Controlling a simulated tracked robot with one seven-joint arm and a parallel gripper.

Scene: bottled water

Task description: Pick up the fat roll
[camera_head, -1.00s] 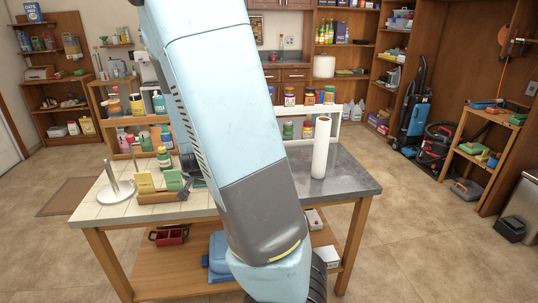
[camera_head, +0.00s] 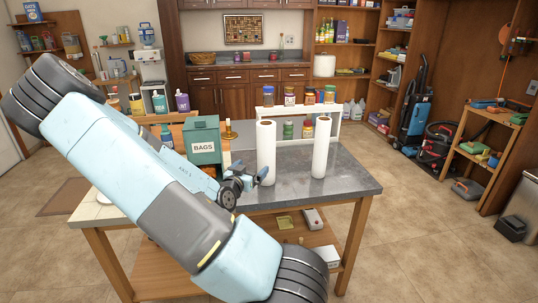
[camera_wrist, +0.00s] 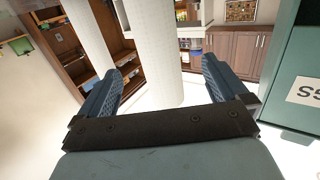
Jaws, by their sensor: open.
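Two tall white rolls stand upright on the grey part of the table: a left roll (camera_head: 266,152) and a right roll (camera_head: 320,147). My gripper (camera_head: 250,184) is just left of the left roll's lower part, low over the table, pointing right. In the wrist view my gripper (camera_wrist: 170,78) is open, with a white roll (camera_wrist: 158,45) showing between the fingers; contact cannot be told. A second pale upright shape (camera_wrist: 88,40) shows behind the left finger.
A white rack (camera_head: 345,112) with jars is behind the rolls. The table's right end is clear.

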